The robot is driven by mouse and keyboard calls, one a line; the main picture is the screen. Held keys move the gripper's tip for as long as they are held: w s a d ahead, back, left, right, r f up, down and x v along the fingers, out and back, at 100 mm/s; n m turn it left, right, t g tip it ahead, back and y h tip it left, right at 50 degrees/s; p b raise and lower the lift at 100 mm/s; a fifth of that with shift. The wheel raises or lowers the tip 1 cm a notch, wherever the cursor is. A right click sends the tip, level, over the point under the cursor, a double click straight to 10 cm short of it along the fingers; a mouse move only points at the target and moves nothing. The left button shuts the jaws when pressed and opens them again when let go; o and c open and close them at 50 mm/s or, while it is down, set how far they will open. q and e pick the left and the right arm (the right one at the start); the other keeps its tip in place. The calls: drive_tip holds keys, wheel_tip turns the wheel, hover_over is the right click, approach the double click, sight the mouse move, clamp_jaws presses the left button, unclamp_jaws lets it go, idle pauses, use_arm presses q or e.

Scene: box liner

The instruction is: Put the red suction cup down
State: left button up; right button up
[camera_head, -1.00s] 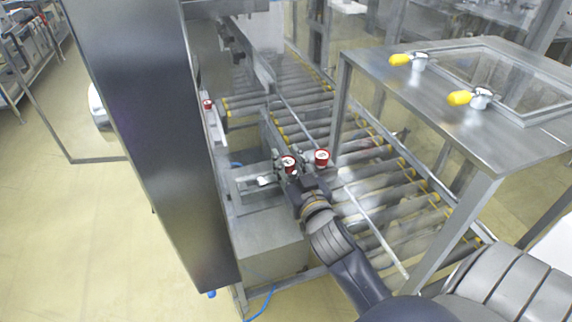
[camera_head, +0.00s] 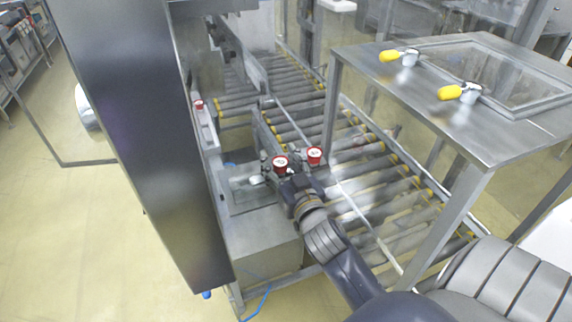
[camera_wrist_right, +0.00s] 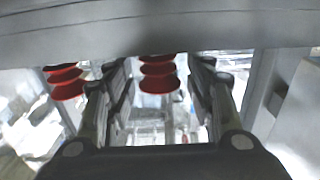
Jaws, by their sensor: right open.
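In the head view a red suction cup (camera_head: 280,164) with a white, dial-like top sits at the fingers of my right gripper (camera_head: 279,172). A second red suction cup (camera_head: 315,156) stands just to its right, outside the fingers. In the right wrist view a red bellows cup (camera_wrist_right: 158,76) shows between the two spread fingers of my right gripper (camera_wrist_right: 160,100). Gaps show on both sides of it. Another red bellows cup (camera_wrist_right: 67,83) is left of the left finger. The cups' upper parts are hidden by a grey bar. My left gripper is not in view.
A roller conveyor (camera_head: 375,187) runs behind and right of the gripper. A steel table (camera_head: 440,110) with yellow-handled clamps (camera_head: 458,93) stands at right. A tall dark panel (camera_head: 135,130) is at left. Another small red cup (camera_head: 198,104) sits farther back.

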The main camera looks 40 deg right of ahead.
drive_tip(key=shift+s+r, duration=0.15)
drive_tip(key=shift+s, duration=0.05)
use_arm(q)
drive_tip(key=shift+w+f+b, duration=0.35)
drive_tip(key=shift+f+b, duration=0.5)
drive_tip(key=shift+b, duration=0.15)
use_arm(e)
drive_tip(key=v, duration=1.1)
drive_tip(key=shift+s, duration=0.3)
